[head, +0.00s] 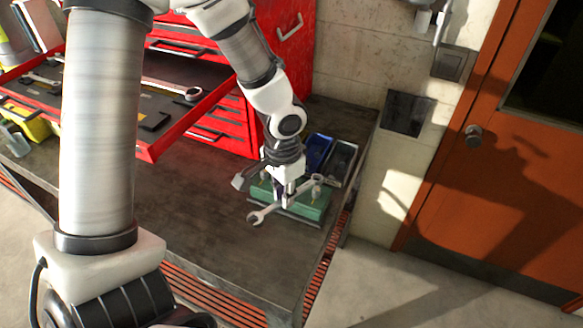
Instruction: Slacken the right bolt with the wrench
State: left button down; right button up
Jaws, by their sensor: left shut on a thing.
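My left gripper (285,190) is shut on a silver wrench (262,215) at the right end of the workbench. The wrench lies slantwise above a green block (310,208), which may be a motor. One end hangs toward the lower left, past the block's front left. The other end reaches up right, over the block near a small light, upright bolt-like part (316,190). I cannot tell whether the wrench touches it. The gripper and wrench hide much of the block, and I cannot make out another bolt. My right gripper is not in view.
A red tool cabinet (222,125) stands on the workbench (190,205), with an open drawer (185,130) of tools. A blue bin (318,150) and a dark bin (341,160) are behind the block. The bench top left of the block is clear. An orange door (480,190) is at right.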

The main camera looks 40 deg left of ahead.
pick_arm(q)
jog(key=w+a+m+p, duration=0.1)
jog(key=m, duration=0.1)
jog(key=w+a+m+p, duration=0.1)
jog(key=a+m+p, duration=0.1)
jog(key=w+a+m+p, duration=0.1)
jog(key=a+m+p, duration=0.1)
jog(key=m, duration=0.1)
dwell(0.3)
jog(key=shift+d, duration=0.1)
jog(key=shift+s+f+b, duration=0.1)
jog(key=shift+f+b, duration=0.85)
jog(key=shift+f, duration=0.05)
jog(key=shift+f+b, duration=0.6)
jog(key=shift+f, duration=0.05)
dwell(0.3)
